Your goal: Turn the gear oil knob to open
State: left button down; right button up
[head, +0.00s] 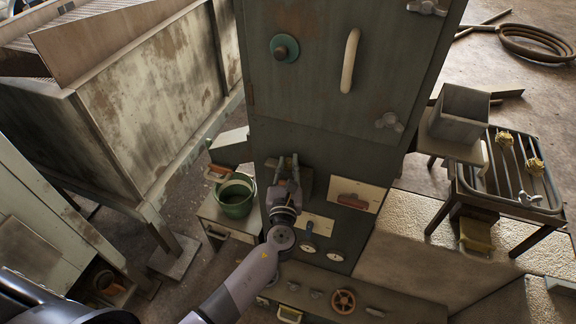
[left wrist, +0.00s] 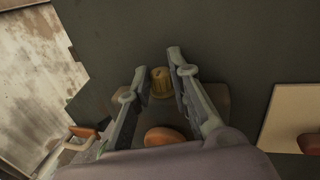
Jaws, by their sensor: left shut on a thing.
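A ribbed brass-coloured knob (left wrist: 161,84) sits on the dark front of the machine, between my left fingertips in the left wrist view. My left gripper (head: 282,161) reaches up to the panel in the head view and also shows in the left wrist view (left wrist: 161,72). It is shut on the brass knob. The knob is hidden by my gripper in the head view. An orange-brown rounded part (left wrist: 163,137) shows between the fingers, lower down. No label is readable. My right gripper is not in view.
A red-brown handle on a cream plate (head: 353,202) is to the right of my gripper. Two gauges (head: 335,255) and a red handwheel (head: 343,301) are below. A green bucket (head: 236,195) stands close on the left. A wire rack table (head: 511,180) stands at right.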

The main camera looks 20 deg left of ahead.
pick_arm(q)
jog(key=shift+a+h, duration=0.1)
jog(key=shift+h, duration=0.2)
jog(key=m+h, duration=0.2)
jog(key=shift+a+h, duration=0.25)
jog(key=shift+h, duration=0.15)
jog(key=shift+a+f+m+h+b, duration=0.1)
jog(key=shift+m+h+b, duration=0.4)
jog(key=shift+h, duration=0.1)
jog(key=shift+a+f+m+h+b, duration=0.1)
jog(key=shift+m+h+b, duration=0.3)
jog(key=shift+m+h, duration=0.15)
jog(key=shift+w+a+r+m+g+h+b, duration=0.1)
jog(key=shift+m+g+h+b, duration=0.3)
jog(key=shift+m+h+b, duration=0.7)
jog(key=shift+a+m+g+h+b, duration=0.15)
jog(key=shift+m+g+h+b, duration=0.35)
jog(key=shift+h+b, duration=1.2)
jog(key=shift+w+a+r+m+g+h+b, duration=0.1)
jog(key=shift+m+g+h+b, duration=0.2)
jog(key=shift+m+h+b, duration=1)
jog(key=shift+n+b, duration=0.3)
jog(key=shift+n, duration=0.15)
jog(key=c, duration=1.5)
grip_release()
jog(key=shift+o, duration=0.2)
